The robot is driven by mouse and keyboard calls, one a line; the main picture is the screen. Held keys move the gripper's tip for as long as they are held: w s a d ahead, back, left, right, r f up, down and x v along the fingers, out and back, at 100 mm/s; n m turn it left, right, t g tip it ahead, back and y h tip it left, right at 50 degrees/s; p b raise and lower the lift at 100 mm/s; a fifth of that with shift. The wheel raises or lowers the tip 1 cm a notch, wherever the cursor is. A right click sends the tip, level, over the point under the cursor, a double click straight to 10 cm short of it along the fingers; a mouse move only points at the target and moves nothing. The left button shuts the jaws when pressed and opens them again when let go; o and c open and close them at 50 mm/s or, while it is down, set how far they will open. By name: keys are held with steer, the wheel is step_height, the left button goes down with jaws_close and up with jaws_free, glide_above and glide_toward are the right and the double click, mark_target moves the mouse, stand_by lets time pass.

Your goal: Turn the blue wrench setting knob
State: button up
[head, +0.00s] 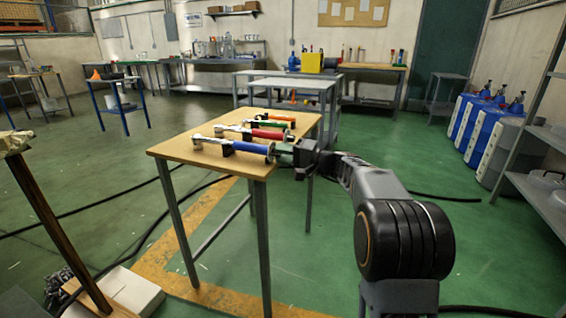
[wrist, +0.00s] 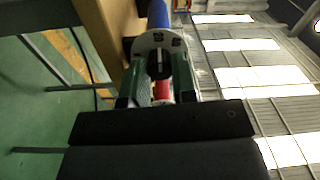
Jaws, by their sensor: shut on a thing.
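The blue wrench (head: 250,147) lies on black holders near the front edge of the wooden table (head: 185,152), its handle end pointing right. Its end with the setting knob (wrist: 158,62) faces my gripper in the wrist view, with part of the blue handle (wrist: 157,14) behind it. My gripper (head: 284,149) is at this right end of the wrench, just off the table's right edge. Its two fingers (wrist: 157,88) stand on either side of the knob and are shut on it. The fingers hide the knob in the head view.
A red-handled wrench (head: 268,133), a green-handled one (head: 263,124) and an orange-handled one (head: 279,117) lie behind the blue wrench. A grey metal table (head: 290,84) stands beyond. A grey shelf (head: 540,185) is at the right, with open green floor between.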

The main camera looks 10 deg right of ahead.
stand_by(0.6)
steer(key=o, duration=0.9)
steer(key=shift+d, duration=0.15)
steer(key=shift+p+v, duration=1.7)
steer(key=shift+v, duration=5.15)
